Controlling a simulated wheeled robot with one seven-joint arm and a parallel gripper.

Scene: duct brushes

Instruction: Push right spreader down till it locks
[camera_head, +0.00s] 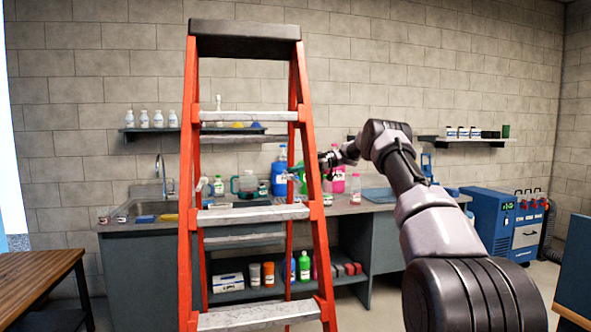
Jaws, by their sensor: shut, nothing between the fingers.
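An orange stepladder (311,180) with grey steps and a dark top cap stands open in front of me. The right spreader (297,174) shows only as a small pale teal piece beside the right rail; most of it is hidden or too small to make out, and I cannot tell whether it is locked. A similar left spreader (204,188) shows at the left rail. My arm reaches in from the right. My gripper (325,161) is shut and empty, close by the right rail near the right spreader's height; I cannot tell whether it touches.
Behind the ladder stands a counter (140,228) with a sink, bottles and a blue tray (385,195). Wall shelves hold small bottles. A blue machine (495,225) stands at right. A wooden table (35,280) is at lower left.

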